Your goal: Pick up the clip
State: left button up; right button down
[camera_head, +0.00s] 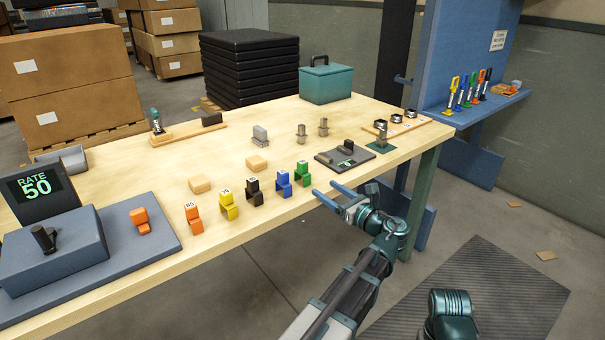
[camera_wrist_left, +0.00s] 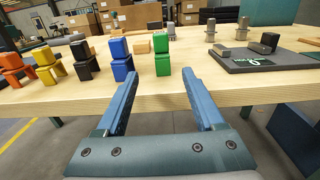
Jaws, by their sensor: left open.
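A row of coloured clips stands along the front edge of the wooden table: an orange clip (camera_head: 193,217), a yellow clip (camera_head: 228,205), a black clip (camera_head: 254,192), a blue clip (camera_head: 284,184) and a green clip (camera_head: 302,174). Another orange clip-like piece (camera_head: 142,221) sits apart on the grey mat. My left gripper (camera_head: 327,190) is open and empty at the table's front edge, just right of the green clip. In the left wrist view the green clip (camera_wrist_left: 162,55) stands ahead, between the lines of the two fingers, not touched. My right gripper is out of view.
Two small wooden blocks (camera_head: 200,184) lie behind the row. A dark tray (camera_head: 345,160) with small parts lies right of the green clip. A display reading RATE 50 (camera_head: 38,187) and a grey box (camera_head: 52,252) stand at left. A teal toolbox (camera_head: 326,84) stands at the back.

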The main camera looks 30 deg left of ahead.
aim_at(306, 172)
pick_arm(q)
jog(key=x, duration=0.7)
jog(key=shift+r+p+x, duration=0.2)
jog(key=shift+x, duration=1.15)
jog(key=shift+r+p+x, duration=0.2)
jog(key=shift+x, duration=1.1)
jog(key=shift+d, duration=0.1)
grip_shut()
